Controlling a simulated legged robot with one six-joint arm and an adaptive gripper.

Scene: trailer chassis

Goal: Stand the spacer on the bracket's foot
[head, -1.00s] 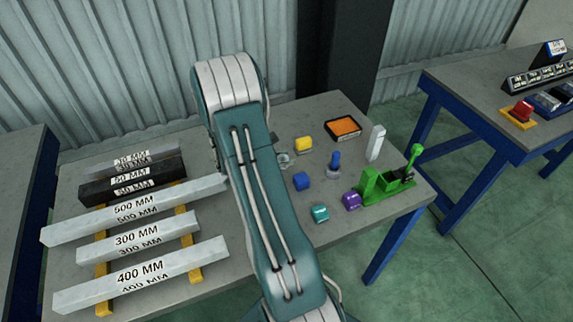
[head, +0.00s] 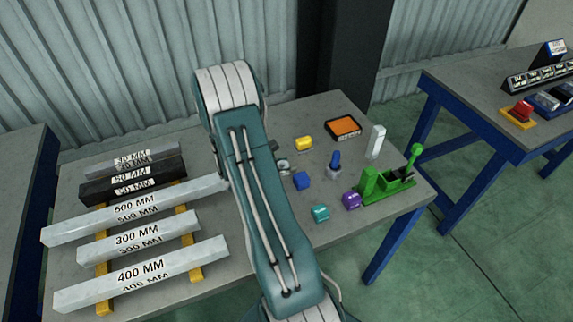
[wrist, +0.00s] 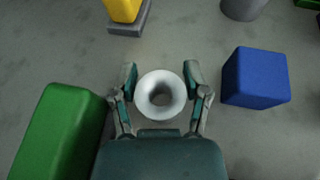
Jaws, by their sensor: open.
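A pale ring-shaped spacer (wrist: 161,95) lies on the table with its hole facing the wrist camera. My gripper (wrist: 161,78) is open, with one finger on each side of the spacer; contact is not clear. In the head view my arm covers most of this spot, and only a small grey part shows beside it. No part is clearly recognisable as the bracket. A white upright piece (head: 376,142) stands at the table's right, and a green fixture with a ball-ended lever (head: 388,184) is in front of it.
A blue block (wrist: 256,77) is close right of my gripper, and a green block (wrist: 58,135) is close left. Labelled bars (head: 140,235) lie left.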

